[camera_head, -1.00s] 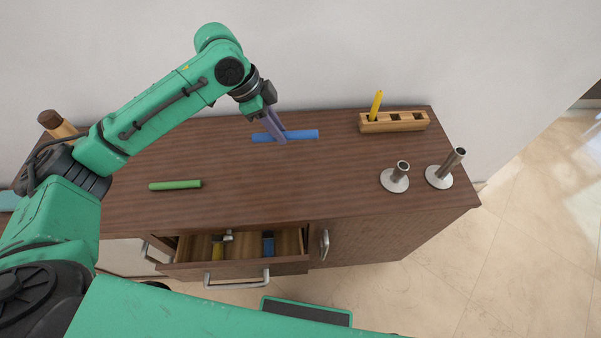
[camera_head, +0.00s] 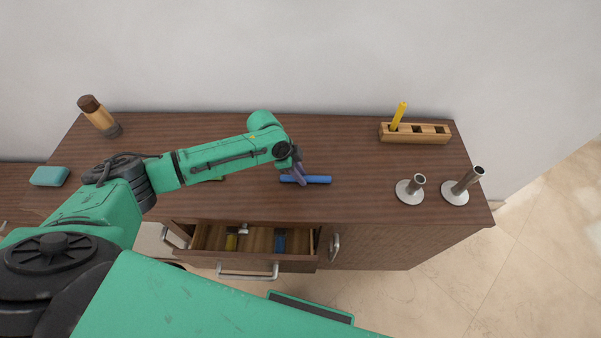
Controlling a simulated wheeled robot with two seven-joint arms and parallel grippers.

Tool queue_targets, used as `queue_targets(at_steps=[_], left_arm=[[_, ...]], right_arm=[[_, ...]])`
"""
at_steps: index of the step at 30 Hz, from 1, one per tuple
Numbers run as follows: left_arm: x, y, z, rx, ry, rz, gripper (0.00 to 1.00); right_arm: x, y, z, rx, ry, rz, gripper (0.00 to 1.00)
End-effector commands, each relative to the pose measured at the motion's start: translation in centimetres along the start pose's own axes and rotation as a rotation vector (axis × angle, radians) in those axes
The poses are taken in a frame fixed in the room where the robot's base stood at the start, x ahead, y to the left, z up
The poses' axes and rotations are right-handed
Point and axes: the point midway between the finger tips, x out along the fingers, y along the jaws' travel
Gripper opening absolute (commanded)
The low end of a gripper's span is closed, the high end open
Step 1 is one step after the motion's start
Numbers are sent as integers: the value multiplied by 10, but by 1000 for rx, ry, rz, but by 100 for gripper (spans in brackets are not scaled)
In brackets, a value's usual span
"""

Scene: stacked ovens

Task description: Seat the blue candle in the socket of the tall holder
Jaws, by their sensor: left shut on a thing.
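My left gripper (camera_head: 299,179) is shut on the blue candle (camera_head: 319,180), which lies level across its fingers, above or on the middle of the cabinet top; I cannot tell if it touches the wood. The tall holder (camera_head: 455,192) stands at the right end of the top, with a round pale base and a metal tube that looks tilted in this view. Its socket opening is at the upper end and looks empty. A shorter holder (camera_head: 409,191) stands just left of it. My right gripper does not show.
A wooden block (camera_head: 428,134) with square holes holds a yellow candle (camera_head: 398,116) at the back right. The green candle is mostly hidden behind my left arm. A drawer (camera_head: 250,259) with tools stands open at the front. A brown-capped bottle (camera_head: 97,115) stands at the back left.

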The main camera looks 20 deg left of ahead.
Motion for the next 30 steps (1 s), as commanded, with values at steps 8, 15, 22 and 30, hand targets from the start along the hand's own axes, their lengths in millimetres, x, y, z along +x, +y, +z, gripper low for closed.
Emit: queue_targets(at_steps=[8, 15, 22, 30], left_arm=[[2, 0, 1, 0, 0, 1, 56], [3, 0, 1, 0, 0, 0, 56], [-23, -1, 2, 1, 1, -5, 56], [-103, 1, 1, 1, -1, -5, 56]], right_arm=[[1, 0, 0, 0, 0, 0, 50], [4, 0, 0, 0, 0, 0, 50], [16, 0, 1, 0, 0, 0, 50], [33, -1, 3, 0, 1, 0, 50]])
